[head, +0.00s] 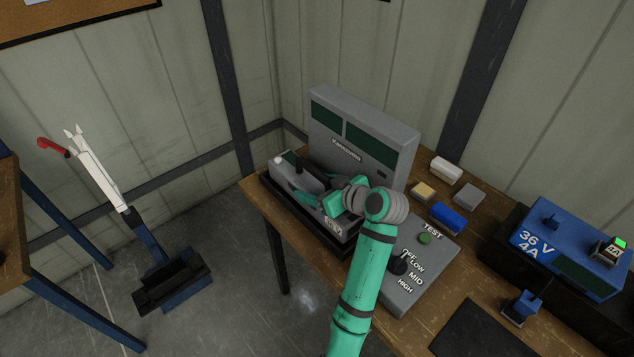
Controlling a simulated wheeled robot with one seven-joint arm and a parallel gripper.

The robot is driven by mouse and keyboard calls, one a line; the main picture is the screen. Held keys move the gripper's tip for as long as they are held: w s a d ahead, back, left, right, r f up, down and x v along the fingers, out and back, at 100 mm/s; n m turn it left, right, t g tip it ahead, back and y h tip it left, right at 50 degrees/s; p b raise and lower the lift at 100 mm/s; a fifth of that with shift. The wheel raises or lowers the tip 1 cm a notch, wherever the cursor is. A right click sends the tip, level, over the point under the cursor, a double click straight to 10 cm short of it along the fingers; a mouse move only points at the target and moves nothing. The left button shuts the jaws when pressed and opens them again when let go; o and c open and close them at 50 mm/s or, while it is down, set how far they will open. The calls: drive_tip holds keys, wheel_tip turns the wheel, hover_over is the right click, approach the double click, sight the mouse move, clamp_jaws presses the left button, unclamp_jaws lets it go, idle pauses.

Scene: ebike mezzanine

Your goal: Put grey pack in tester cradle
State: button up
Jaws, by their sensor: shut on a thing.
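The grey pack (284,178) is a long grey block with a pale label at its near end. It lies lengthwise over the black tester cradle (302,227), in front of the upright grey tester panel (360,143). My gripper (310,200) is at the middle of the pack, its teal fingers shut on it. My wrist hides part of the pack and cradle. I cannot tell whether the pack touches the cradle floor.
A grey control box (418,273) with a green TEST button and black dial stands right of the cradle. Several small blocks, including a blue one (447,218), lie behind it. A blue charger (570,247) is at right. A bike stand (100,180) is on the floor at left.

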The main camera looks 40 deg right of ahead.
drive_tip(key=shift+w+f, duration=0.1)
drive_tip(key=shift+f, duration=0.25)
drive_tip(key=shift+f, duration=0.15)
drive_tip(key=o, duration=2.1)
drive_tip(key=shift+f, duration=0.3)
drive_tip(key=shift+c, duration=0.2)
drive_tip(key=shift+r, duration=0.2)
drive_tip(key=v, duration=1.2)
drive_tip(key=shift+f, duration=0.1)
